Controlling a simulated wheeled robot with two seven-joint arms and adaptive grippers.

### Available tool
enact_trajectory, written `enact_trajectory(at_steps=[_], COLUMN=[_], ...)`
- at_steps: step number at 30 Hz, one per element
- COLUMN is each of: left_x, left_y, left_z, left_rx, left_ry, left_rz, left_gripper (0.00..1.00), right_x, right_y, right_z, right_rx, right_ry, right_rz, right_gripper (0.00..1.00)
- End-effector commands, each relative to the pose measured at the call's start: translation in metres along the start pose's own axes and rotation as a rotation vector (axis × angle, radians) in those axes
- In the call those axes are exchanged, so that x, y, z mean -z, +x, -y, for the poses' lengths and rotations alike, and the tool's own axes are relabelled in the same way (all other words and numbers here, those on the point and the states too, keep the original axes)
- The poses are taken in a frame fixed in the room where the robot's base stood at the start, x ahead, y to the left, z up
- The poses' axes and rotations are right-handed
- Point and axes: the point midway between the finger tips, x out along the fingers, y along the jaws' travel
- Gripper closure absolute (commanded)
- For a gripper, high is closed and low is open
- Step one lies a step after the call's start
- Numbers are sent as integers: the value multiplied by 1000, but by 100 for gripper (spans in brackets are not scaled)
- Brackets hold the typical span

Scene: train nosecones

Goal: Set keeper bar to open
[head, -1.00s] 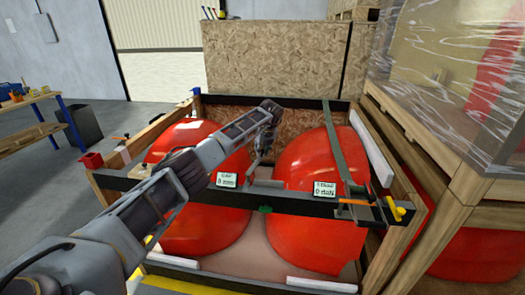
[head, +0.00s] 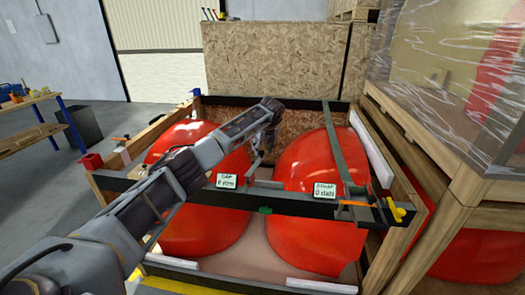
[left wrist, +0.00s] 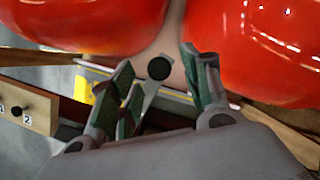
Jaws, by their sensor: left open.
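Two red nosecones (head: 205,225) (head: 318,232) sit side by side in a wooden crate. A dark bar (head: 285,207) runs across the crate's front, with two small tags on it; I cannot tell for sure whether it is the keeper bar. My left gripper (head: 257,153) hangs over the gap between the nosecones, behind that bar. In the left wrist view my left gripper (left wrist: 162,92) is open and empty. A round black knob (left wrist: 159,68) on a grey piece shows between its fingers, apparently beyond them. My right gripper is not in view.
A dark strap (head: 340,150) runs over the right nosecone to an orange and yellow fitting (head: 397,212). A film-wrapped crate (head: 455,75) stands close on the right. A chipboard box (head: 275,60) is behind.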

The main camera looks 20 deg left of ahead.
Motion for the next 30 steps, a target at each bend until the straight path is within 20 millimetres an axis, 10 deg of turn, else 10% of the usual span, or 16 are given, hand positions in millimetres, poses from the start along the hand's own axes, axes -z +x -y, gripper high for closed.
enact_trajectory(at_steps=[18,30], left_x=[0,0], left_y=[-85,-104], left_z=[1,1], left_rx=[3,1], left_ry=[1,1], left_rz=[2,0], left_gripper=[52,52], right_x=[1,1], right_y=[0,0], right_z=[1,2], right_rx=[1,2], right_ry=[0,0], right_rz=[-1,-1], right_gripper=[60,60])
